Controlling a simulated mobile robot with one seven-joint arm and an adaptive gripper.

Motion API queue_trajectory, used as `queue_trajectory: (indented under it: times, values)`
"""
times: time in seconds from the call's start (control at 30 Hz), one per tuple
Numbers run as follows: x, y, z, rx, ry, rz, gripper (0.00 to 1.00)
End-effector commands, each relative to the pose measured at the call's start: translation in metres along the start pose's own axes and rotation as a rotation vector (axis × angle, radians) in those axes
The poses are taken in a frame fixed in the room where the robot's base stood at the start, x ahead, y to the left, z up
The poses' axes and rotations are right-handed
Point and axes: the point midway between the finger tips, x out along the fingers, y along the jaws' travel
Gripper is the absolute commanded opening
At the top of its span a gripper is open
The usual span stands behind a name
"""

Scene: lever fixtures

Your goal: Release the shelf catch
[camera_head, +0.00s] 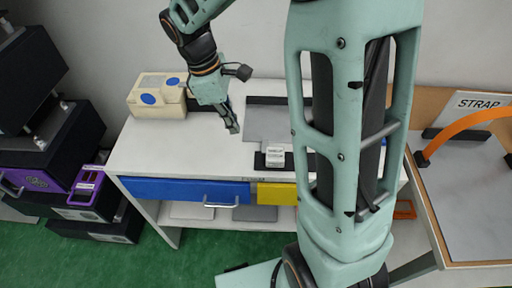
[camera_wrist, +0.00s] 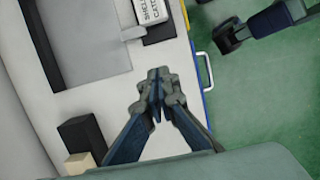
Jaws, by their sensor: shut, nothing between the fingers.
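The shelf catch is a black block with a white label (camera_head: 275,153) near the table's front edge, in front of a grey panel (camera_head: 268,124). In the wrist view its label reads "SHELF CATCH" (camera_wrist: 150,12) at the top edge, and the frame cuts off part of the fixture. My arm column hides its right side in the head view. My gripper (camera_head: 235,130) is above the white table, left of the panel and the catch, pointing down. In the wrist view my gripper (camera_wrist: 156,84) has its fingertips together, with nothing between them, apart from the label.
A cream box with blue discs (camera_head: 157,98) stands at the table's back left. A blue drawer (camera_head: 175,190) with a handle and a yellow front (camera_head: 275,194) lie under the tabletop. A "STRAP" station (camera_head: 478,103) with an orange strap stands right. The table's left front is clear.

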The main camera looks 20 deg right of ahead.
Motion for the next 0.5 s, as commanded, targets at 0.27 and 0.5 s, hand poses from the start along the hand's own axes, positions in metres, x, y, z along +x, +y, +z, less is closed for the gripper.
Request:
queue_trajectory:
  times: [0.27, 0.5]
  values:
    - [0.0031, -0.0037, 0.0023, -0.014, -0.005, -0.013, 0.0]
    - [0.0076, -0.0038, 0.0025, -0.012, -0.006, -0.014, 0.0]
